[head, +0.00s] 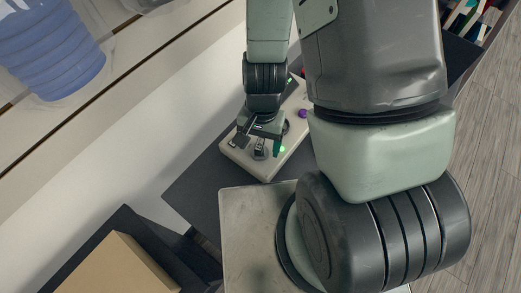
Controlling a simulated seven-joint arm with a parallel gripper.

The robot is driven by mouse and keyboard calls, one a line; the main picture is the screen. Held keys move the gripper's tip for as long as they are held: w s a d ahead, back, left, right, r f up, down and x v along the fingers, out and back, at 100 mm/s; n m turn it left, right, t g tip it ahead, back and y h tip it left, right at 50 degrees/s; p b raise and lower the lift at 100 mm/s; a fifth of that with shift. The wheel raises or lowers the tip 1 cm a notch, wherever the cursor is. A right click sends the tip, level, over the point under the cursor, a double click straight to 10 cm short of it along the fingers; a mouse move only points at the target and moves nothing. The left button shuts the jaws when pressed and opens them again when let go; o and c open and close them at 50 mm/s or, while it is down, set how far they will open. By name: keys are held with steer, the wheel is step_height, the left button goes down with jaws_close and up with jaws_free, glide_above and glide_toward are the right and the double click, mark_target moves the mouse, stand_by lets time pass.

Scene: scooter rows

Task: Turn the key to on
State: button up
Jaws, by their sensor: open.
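A beige control box (238,158) lies on a dark surface in the middle of the head view. My gripper (259,144) is just above its near left part, pointing down, with its fingers apart. A small metallic part, perhaps the key switch (260,154), shows between or just beside the fingertips. I cannot tell whether the fingers touch it, nor which way the key points. A green light (282,149) glows right of the gripper, and a purple knob (303,114) sits farther back on the box. My arm hides part of the box's right side.
A cardboard box (118,268) stands at the lower left by a dark shelf. Blue ribbed containers (50,45) are at the upper left, beyond a pale ledge. Books (470,18) stand at the upper right. Wooden floor (487,150) is clear on the right.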

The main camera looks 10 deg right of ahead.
stand_by(0.3)
steer(key=shift+r, duration=3.5)
steer(key=shift+w+r, duration=0.1)
steer(key=shift+r, duration=0.1)
step_height(320, 180, up, 18)
steer(key=w+d+f+n+t, duration=0.1)
steer(key=w+d+n+t, duration=0.1)
steer(key=d+n+t, duration=0.15)
steer(key=s+d+r+t, duration=0.1)
steer(key=s+r+t, duration=0.1)
steer(key=r, duration=0.4)
steer(key=s+d+r+n+t, duration=0.1)
steer(key=s+d+r, duration=0.1)
steer(key=s+r, duration=0.2)
step_height(320, 180, up, 3)
steer(key=shift+s+d+r+t+h, duration=0.1)
steer(key=shift+s+d+t+h, duration=0.15)
steer(key=shift+s+t+h, duration=0.15)
steer(key=shift+w+n, duration=0.1)
steer(key=shift+n, duration=0.15)
steer(key=shift+c, duration=0.2)
